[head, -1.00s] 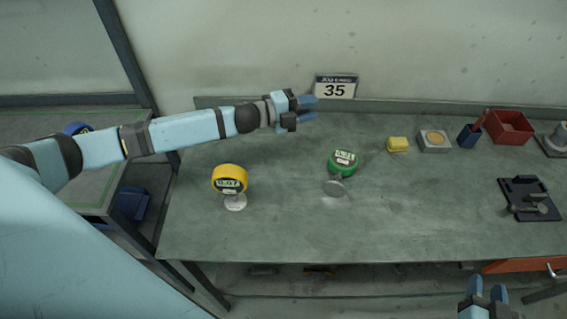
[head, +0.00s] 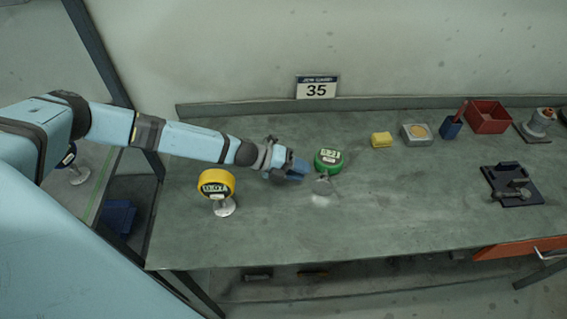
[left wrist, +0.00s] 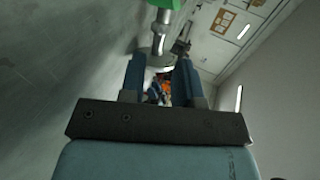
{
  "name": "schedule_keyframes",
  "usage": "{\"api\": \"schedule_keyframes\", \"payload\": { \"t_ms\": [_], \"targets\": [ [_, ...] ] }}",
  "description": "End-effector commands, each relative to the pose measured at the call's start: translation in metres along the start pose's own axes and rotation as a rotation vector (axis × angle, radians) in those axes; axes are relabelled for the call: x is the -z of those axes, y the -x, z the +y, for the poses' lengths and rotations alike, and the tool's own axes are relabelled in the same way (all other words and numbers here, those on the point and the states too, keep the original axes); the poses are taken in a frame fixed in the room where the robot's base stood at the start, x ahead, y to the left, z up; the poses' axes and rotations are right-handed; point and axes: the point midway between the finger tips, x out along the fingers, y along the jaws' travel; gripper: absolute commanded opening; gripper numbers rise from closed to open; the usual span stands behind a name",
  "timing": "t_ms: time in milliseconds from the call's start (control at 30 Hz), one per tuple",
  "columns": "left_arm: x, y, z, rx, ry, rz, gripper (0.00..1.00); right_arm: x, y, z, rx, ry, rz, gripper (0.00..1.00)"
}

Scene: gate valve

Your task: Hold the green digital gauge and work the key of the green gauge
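The green digital gauge (head: 328,156) stands on the bench on a metal stem with a pale round foot. My left gripper (head: 301,172) is just left of the gauge, low over the bench, fingers pointing toward the stem. In the left wrist view the two fingers (left wrist: 160,68) are apart. The metal stem (left wrist: 160,27) shows just past the fingertips, roughly in line with the gap, with the green housing (left wrist: 163,3) at the top edge. Contact is not visible. My right gripper is out of view.
A yellow gauge (head: 216,184) stands to the left, below my left forearm. A yellow block (head: 381,140), a grey square piece (head: 416,134), a blue cup (head: 451,128), a red bin (head: 489,117) and a black fixture (head: 513,188) lie to the right. The bench front is clear.

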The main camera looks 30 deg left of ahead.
Motion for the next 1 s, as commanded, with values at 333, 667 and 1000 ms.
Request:
{"api": "schedule_keyframes", "payload": {
  "t_ms": [333,667,1000],
  "targets": [
    [0.000,-0.057,-0.001,0.000,0.002,0.000,0.30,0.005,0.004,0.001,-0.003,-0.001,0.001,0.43],
    [0.000,-0.068,0.000,0.000,0.000,-0.001,0.30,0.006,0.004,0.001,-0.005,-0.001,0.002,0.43],
    [0.000,-0.068,0.000,0.000,0.001,-0.001,0.00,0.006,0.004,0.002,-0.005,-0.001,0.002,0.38]
  ]
}}
